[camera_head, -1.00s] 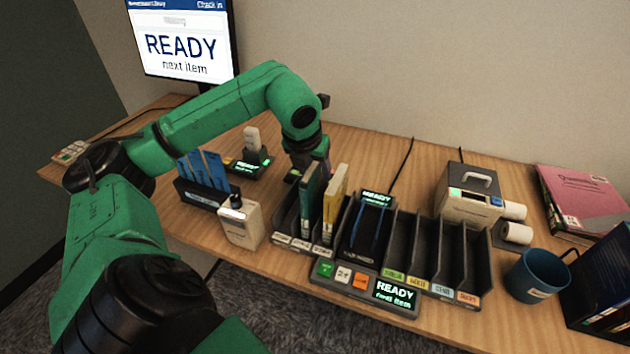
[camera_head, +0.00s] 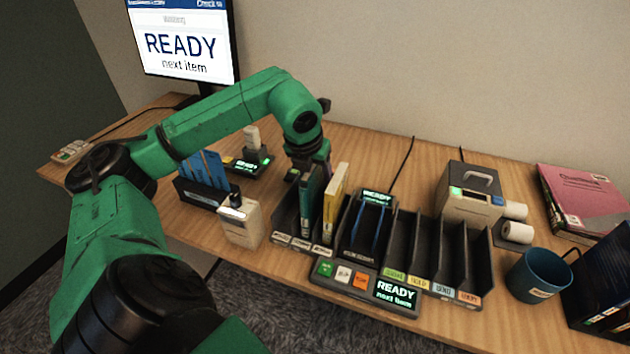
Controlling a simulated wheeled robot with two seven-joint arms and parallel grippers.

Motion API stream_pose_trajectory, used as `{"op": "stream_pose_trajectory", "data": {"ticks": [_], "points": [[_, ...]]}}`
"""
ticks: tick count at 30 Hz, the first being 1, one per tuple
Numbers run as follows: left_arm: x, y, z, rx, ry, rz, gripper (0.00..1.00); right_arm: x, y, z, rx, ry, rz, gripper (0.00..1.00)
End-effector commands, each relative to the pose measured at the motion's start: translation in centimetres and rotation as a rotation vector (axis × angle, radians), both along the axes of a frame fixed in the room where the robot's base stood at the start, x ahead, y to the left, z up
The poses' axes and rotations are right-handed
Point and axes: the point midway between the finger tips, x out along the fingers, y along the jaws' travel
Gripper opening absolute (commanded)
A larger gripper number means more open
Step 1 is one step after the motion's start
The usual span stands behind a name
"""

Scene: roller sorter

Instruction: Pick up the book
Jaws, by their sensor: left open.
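A dark green book (camera_head: 310,203) and a yellow book (camera_head: 333,205) stand upright side by side in the slotted black rack (camera_head: 284,222) left of the reader. My left gripper (camera_head: 312,164) is open and points down at the top rear of the green book. Its fingertips are partly hidden, so I cannot tell whether they touch the book or reach around it. My right gripper is not in view.
The sorter's reader panel (camera_head: 352,287) reads READY, with empty black slots (camera_head: 458,262) to its right.

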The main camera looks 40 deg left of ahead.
Motion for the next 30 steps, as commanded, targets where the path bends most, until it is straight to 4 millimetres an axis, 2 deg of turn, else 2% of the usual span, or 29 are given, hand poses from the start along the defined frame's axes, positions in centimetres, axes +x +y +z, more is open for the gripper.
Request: {"op": "stream_pose_trajectory", "data": {"ticks": [1,3,5,30], "points": [[0.0,0.01,0.01,0.0,0.0,0.0,0.48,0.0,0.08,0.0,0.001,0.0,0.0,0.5],[0.0,0.01,0.01,0.0,0.0,0.0,0.22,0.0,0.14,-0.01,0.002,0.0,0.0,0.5],[0.01,0.0,0.01,0.0,0.0,0.0,0.0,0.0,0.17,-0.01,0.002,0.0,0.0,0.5],[0.0,0.01,0.01,0.0,0.0,0.0,0.0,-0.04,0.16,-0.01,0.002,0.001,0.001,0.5]]}}
